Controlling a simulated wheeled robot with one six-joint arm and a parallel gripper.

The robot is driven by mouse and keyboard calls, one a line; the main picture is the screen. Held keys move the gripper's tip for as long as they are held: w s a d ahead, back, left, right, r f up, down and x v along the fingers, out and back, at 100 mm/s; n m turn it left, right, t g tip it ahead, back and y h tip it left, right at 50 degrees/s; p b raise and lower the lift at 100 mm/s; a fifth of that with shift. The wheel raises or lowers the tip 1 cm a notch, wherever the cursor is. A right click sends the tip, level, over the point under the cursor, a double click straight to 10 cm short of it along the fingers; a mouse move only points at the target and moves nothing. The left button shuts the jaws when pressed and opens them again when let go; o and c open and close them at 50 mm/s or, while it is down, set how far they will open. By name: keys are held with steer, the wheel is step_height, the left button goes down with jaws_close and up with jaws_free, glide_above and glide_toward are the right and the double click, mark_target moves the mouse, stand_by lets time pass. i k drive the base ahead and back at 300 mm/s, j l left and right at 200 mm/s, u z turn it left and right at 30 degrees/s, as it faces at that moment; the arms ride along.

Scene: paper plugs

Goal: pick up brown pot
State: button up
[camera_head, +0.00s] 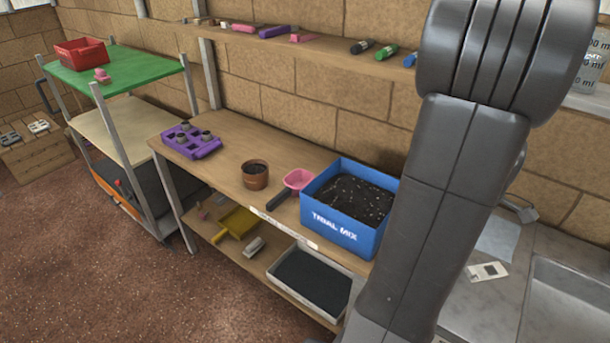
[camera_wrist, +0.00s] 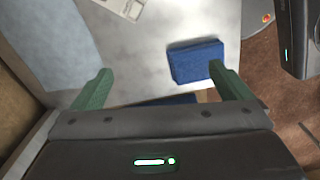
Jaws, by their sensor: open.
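The brown pot (camera_head: 255,175) stands upright on the wooden bench in the head view, with dark soil inside it. It is left of the pink scoop and near the bench's front edge. My gripper (camera_wrist: 160,88) shows in the wrist view with its two green fingers wide apart and nothing between them. In the wrist view it is over a grey counter, away from the pot. The pot does not show in the wrist view. My dark arm fills the right part of the head view, and the gripper is not visible there.
A pink scoop (camera_head: 298,179) and a blue box of soil (camera_head: 338,231) are right of the pot. A purple tray (camera_head: 205,152) is to its left. The bench (camera_head: 225,140) is clear around the pot. A blue block (camera_wrist: 197,62) lies on the grey counter (camera_wrist: 215,20).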

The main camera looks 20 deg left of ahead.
mark_target(254, 172)
steer(key=k+j+u, duration=0.1)
steer(key=j+u, duration=0.15)
steer(key=j, duration=0.3)
steer(key=j+u, duration=0.25)
steer(key=j, duration=0.25)
steer(key=i+j+u, duration=0.15)
steer(key=i+u, duration=0.45)
steer(key=i, duration=0.15)
steer(key=i+l+u, duration=0.1)
steer(key=i+l, duration=0.05)
steer(key=l, duration=0.05)
